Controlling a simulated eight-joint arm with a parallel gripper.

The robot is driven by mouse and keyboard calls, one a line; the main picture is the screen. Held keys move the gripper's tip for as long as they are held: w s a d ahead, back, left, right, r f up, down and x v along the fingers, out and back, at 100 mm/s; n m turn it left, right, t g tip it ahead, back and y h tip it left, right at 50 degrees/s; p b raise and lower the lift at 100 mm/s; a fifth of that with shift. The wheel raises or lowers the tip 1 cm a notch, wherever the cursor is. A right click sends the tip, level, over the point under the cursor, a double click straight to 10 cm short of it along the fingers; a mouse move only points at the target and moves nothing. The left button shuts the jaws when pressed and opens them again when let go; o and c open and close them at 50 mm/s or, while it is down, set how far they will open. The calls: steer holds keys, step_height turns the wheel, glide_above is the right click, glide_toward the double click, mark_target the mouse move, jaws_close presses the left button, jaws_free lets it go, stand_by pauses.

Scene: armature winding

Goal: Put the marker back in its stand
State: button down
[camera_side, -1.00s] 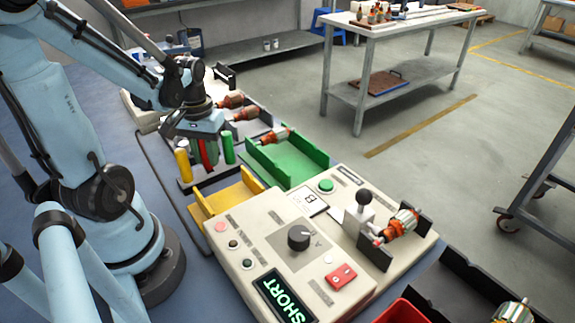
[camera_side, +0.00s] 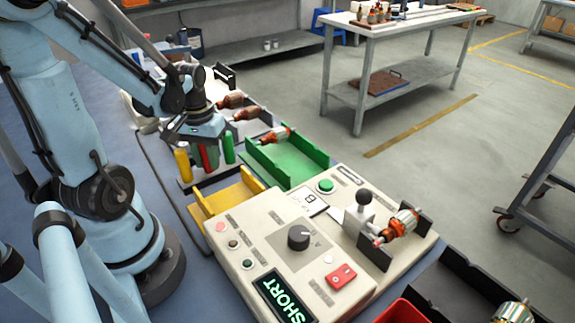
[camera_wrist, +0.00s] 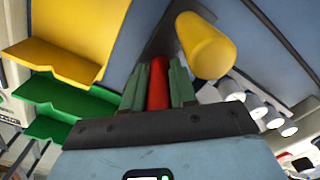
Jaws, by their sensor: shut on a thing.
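My gripper (camera_side: 206,153) points down and is shut on the red marker. The red marker (camera_side: 209,157) is close to upright, between the yellow marker (camera_side: 183,164) and the green marker (camera_side: 228,150) at the stand (camera_side: 204,175). In the wrist view the red marker (camera_wrist: 158,84) lies between my two fingers (camera_wrist: 157,78), with the yellow marker (camera_wrist: 206,46) close beside them. The fingers hide part of the red marker. I cannot tell whether its lower end is in the stand.
A yellow tray (camera_side: 228,200) and a green tray (camera_side: 290,162) with an armature lie right of the stand. The tester (camera_side: 270,240) reads SHORT and stands in front, with another armature (camera_side: 400,225) on it. Dark armatures (camera_side: 230,100) lie behind the stand.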

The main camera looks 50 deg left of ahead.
steer(key=c, duration=0.8)
jaws_free()
steer(key=shift+r, duration=6.05)
